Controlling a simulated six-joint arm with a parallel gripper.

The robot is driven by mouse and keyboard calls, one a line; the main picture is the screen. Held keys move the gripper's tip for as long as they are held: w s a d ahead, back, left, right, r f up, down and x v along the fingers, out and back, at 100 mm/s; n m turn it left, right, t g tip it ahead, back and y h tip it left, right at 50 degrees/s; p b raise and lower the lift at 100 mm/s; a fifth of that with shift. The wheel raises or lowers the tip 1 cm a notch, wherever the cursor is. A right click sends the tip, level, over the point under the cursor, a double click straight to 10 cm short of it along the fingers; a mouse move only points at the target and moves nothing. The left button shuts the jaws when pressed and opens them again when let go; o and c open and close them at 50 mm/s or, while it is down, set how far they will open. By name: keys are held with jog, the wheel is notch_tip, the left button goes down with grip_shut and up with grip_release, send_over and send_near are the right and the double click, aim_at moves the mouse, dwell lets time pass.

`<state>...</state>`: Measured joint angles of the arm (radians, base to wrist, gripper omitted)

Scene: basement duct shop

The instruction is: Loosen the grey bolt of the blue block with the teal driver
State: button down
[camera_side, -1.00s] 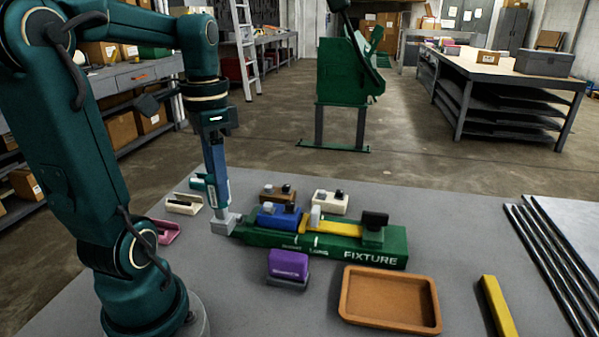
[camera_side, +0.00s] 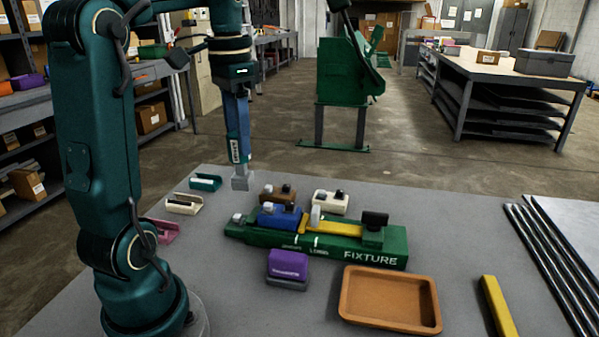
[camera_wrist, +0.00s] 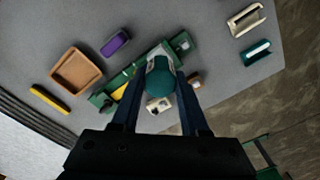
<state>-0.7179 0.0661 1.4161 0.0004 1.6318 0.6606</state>
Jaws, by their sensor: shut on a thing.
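My gripper (camera_side: 238,160) is shut on the teal driver (camera_wrist: 160,82), whose rounded teal handle shows between the fingers in the wrist view. In the side view a grey end points down below the fingers. It hangs behind and left of the blue block (camera_side: 277,219), apart from it. The blue block sits on the green fixture (camera_side: 345,252), with the grey bolt (camera_side: 268,208) on its left top and a black bolt (camera_side: 290,207) on its right. In the wrist view the driver hides most of the blue block.
A brown block (camera_side: 274,195) and a white block (camera_side: 328,206) stand behind the fixture. A purple block (camera_side: 287,264) and an orange tray (camera_side: 350,300) lie in front. Teal (camera_side: 207,183), cream (camera_side: 180,208) and pink (camera_side: 160,231) holders stand left. A yellow bar (camera_side: 498,306) lies right.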

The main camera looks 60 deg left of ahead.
jog(key=w+a+f, duration=0.1)
jog(key=w+f, duration=0.4)
jog(key=shift+w+a+f+m, duration=0.15)
jog(key=shift+w+f+m, duration=0.15)
jog(key=shift+f, duration=0.1)
dwell(0.5)
jog(key=shift+f, duration=1)
dwell(1.0)
jog(key=shift+n, duration=1.7)
jog(key=shift+s, duration=0.1)
